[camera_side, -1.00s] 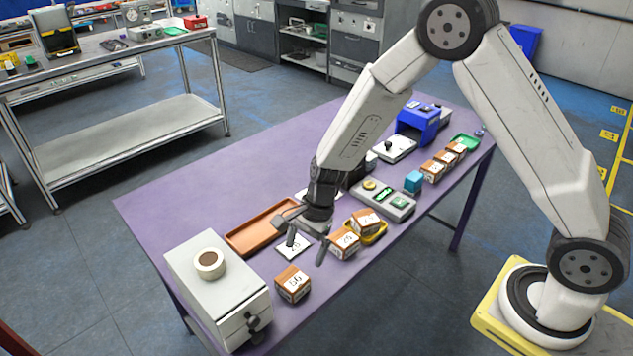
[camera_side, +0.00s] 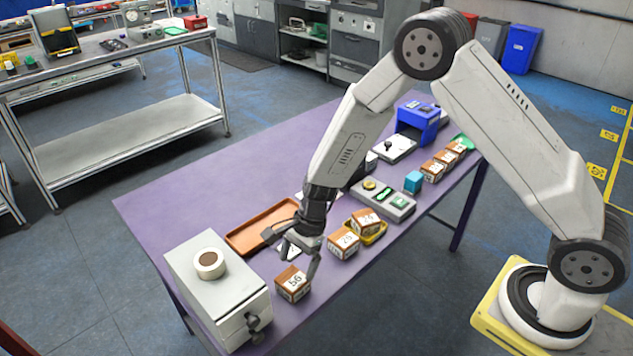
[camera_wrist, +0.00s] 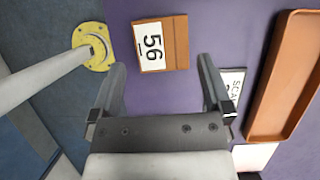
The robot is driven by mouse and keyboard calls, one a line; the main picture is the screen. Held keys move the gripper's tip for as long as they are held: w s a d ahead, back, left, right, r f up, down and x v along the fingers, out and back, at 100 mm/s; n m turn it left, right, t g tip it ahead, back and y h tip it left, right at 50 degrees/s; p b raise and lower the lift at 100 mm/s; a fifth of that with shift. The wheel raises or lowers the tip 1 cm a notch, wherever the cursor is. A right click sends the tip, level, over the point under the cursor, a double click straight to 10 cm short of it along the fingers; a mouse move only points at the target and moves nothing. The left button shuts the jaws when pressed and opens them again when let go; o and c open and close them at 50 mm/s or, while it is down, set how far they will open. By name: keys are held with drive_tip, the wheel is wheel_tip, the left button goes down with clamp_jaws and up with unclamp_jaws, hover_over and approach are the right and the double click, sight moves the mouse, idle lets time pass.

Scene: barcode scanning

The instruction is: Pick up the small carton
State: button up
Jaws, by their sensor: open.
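Several small brown cartons with white number labels stand on the purple table. The carton marked 56 (camera_side: 293,284) is nearest the front, beside the grey cabinet. It also shows in the wrist view (camera_wrist: 175,44), ahead of the fingertips and roughly between their lines. My gripper (camera_side: 298,258) is open and empty, just above and behind this carton in the side view; the wrist view shows its two spread fingers (camera_wrist: 160,77). Another carton (camera_side: 343,243) stands to the right, and one more (camera_side: 366,222) sits in a yellow tray (camera_side: 381,234).
An orange tray (camera_side: 246,240) lies behind my gripper. A grey cabinet (camera_side: 218,285) with a tape roll (camera_side: 209,262) stands at left. A white scan card (camera_wrist: 233,82) lies near the right finger. A button panel (camera_side: 387,198) and a blue cube (camera_side: 413,181) stand farther right.

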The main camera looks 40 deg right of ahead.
sight(292, 278)
drive_tip(key=shift+x, duration=2.6)
drive_tip(key=shift+w+d, duration=0.1)
drive_tip(key=c, duration=1.1)
drive_tip(key=shift+c, duration=0.2)
drive_tip(key=shift+r, duration=0.1)
